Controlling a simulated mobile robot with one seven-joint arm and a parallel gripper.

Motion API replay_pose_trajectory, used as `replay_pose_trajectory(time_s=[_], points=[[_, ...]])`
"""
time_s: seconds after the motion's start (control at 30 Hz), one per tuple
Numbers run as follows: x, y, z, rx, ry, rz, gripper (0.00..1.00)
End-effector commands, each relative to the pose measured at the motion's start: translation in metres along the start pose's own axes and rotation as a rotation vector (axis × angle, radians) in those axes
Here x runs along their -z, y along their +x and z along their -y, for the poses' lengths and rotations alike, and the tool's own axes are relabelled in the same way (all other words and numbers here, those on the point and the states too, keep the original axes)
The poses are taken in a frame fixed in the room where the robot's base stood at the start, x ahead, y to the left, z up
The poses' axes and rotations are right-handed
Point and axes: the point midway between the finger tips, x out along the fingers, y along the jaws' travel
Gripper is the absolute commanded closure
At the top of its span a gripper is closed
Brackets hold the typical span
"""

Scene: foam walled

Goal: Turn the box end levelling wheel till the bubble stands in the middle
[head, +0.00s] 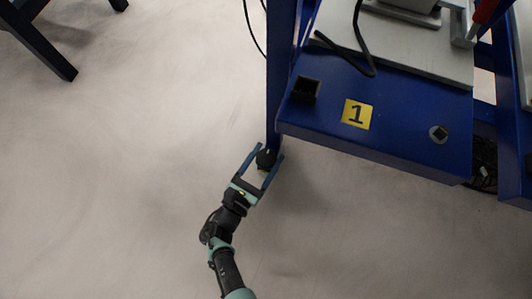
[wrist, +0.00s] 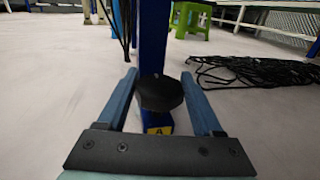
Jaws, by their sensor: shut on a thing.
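The levelling wheel (wrist: 160,94) is a dark, many-sided knob at the foot of a blue leg (wrist: 154,40). In the head view the wheel (head: 265,160) shows as a small dark shape at the leg's bottom. My gripper (head: 269,152) reaches it low over the floor, with one finger on each side, and is shut on it. In the wrist view the wheel sits between the two blue fingers. A black open box (head: 305,90) stands on the blue bench corner (head: 400,150) above. I cannot make out a bubble in either view.
A yellow label with a 1 (head: 357,114) and a small square fitting (head: 438,133) are on the bench. A green stool (wrist: 190,18) and a heap of black cable (wrist: 255,72) lie beyond the leg. The floor left of my arm is clear.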

Motion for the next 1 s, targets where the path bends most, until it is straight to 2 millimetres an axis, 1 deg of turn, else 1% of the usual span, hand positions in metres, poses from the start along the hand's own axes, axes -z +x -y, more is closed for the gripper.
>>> replay_pose_trajectory(time_s=[0.17,0.5,1.0], points=[[-0.0007,-0.0008,0.002,-0.097,-0.003,-0.001,0.88],[0.0015,-0.0009,0.0016,-0.374,-0.004,-0.002,0.88],[0.001,-0.0007,0.0003,-0.664,-0.005,0.0,0.88]])
